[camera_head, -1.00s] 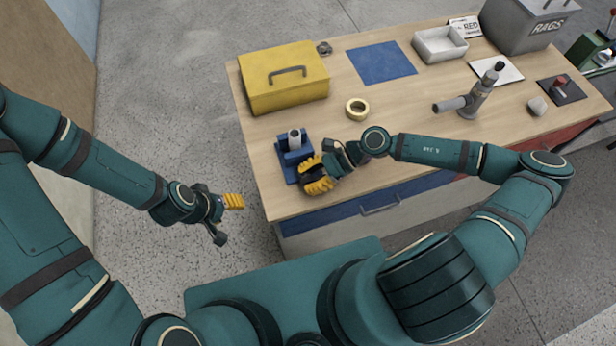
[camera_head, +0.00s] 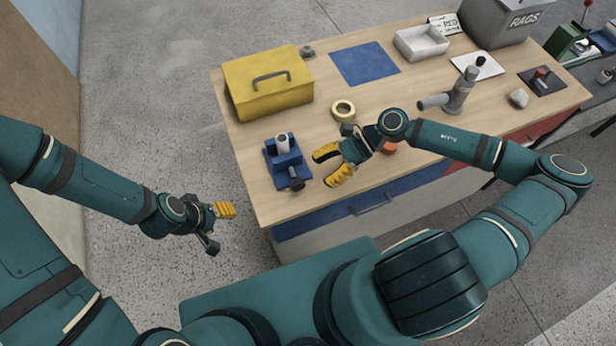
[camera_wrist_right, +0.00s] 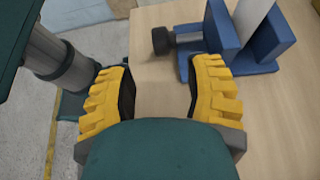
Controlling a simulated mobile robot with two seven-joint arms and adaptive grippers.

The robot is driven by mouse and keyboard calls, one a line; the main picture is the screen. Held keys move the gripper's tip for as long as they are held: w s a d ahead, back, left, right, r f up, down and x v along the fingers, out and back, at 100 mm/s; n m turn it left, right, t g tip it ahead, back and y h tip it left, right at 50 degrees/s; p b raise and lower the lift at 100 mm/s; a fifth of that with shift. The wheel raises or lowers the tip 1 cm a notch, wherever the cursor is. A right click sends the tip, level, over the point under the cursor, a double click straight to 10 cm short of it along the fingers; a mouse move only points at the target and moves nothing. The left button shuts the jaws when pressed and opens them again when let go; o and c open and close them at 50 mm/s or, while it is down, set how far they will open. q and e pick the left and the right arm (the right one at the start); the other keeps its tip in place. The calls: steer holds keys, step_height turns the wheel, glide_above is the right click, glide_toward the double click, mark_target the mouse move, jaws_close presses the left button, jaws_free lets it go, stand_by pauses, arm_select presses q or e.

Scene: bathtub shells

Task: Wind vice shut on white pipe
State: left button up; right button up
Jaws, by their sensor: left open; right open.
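The blue vice (camera_head: 272,158) stands near the left end of the workbench, and it also shows in the right wrist view (camera_wrist_right: 225,30). The white pipe (camera_head: 282,145) stands upright between its jaws. I cannot tell if both jaws touch it. The vice's dark handle knob (camera_head: 296,184) sticks out at the front; in the right wrist view the knob (camera_wrist_right: 162,40) is ahead of the fingers. My right gripper (camera_head: 328,166) is open and empty, just right of the vice and apart from the knob. My left gripper (camera_head: 228,211) is off the bench's left front, holding nothing.
A yellow toolbox (camera_head: 268,90) stands behind the vice. A yellow tape roll (camera_head: 343,109) and a small orange thing (camera_head: 389,148) lie to the right. A grey pipe fitting (camera_head: 455,98) stands further right. The blue mat (camera_head: 363,64) is bare. The bench front edge is close.

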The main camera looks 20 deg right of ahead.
steer(key=shift+v, duration=2)
steer(key=shift+s, duration=0.1)
